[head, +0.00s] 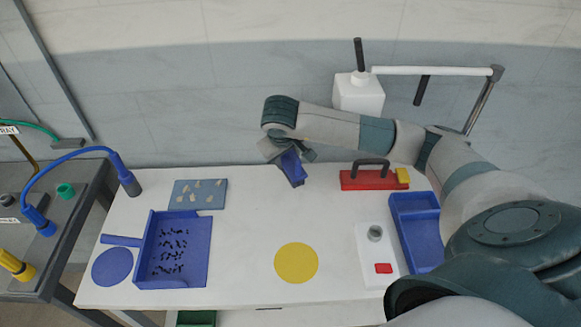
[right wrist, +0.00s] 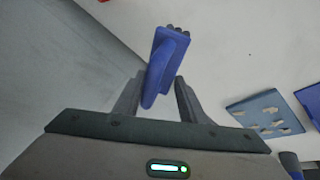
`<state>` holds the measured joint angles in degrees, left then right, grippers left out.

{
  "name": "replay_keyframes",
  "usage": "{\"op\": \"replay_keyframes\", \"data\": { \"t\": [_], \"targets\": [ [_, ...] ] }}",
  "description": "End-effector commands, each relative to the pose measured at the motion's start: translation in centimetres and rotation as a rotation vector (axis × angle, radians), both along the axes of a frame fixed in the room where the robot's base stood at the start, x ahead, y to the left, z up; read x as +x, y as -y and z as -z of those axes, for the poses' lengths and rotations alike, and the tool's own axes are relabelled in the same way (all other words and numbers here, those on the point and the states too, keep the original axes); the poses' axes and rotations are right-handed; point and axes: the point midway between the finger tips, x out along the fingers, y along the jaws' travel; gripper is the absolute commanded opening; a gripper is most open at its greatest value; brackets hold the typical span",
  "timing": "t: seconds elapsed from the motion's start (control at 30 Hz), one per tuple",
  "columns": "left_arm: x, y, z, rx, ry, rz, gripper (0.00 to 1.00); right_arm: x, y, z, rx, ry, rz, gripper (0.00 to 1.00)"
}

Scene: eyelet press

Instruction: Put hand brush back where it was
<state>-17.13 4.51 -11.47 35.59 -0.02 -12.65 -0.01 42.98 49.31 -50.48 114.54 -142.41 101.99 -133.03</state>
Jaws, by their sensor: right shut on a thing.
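The blue hand brush (head: 292,168) is in my right gripper (head: 287,154), over the back middle of the white table. In the right wrist view my right gripper (right wrist: 157,98) has its two fingers on either side of the brush handle. The brush (right wrist: 168,55) points away from the palm there, with dark bristle tufts at its far end. I cannot tell exactly how high it is above the table. My left gripper is not in view.
A blue dustpan (head: 196,255) with black bits, a blue disc (head: 112,267) and a grey-blue board (head: 210,200) lie left. A yellow disc (head: 296,263) lies front middle. A red block (head: 368,182) with a black handle and a blue tray (head: 427,256) are right. The table middle is clear.

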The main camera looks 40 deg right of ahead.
Motion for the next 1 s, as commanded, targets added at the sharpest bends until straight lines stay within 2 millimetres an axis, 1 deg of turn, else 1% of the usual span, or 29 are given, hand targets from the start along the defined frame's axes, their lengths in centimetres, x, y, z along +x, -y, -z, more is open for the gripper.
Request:
{"op": "replay_keyframes", "data": {
  "t": [0.33,0.47,0.6,0.7,0.83,1.0],
  "targets": [
    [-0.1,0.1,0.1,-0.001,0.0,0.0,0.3,0.0,-0.1,0.2,0.0,0.0,-0.001,0.02],
    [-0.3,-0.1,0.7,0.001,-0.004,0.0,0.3,-0.1,-0.5,1.5,0.0,-0.003,-0.006,0.02],
    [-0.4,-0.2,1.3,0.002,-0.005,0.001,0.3,-0.2,-1.3,3.3,0.0,-0.003,-0.014,0.02],
    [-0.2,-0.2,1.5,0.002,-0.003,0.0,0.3,-0.2,-1.5,3.8,0.0,0.0,-0.015,0.02],
    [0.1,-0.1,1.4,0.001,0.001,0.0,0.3,-0.2,-1.6,3.8,0.0,0.001,-0.016,0.02],
    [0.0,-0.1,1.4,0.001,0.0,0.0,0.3,-0.2,-1.6,3.8,0.0,0.001,-0.016,0.02]
  ]
}}
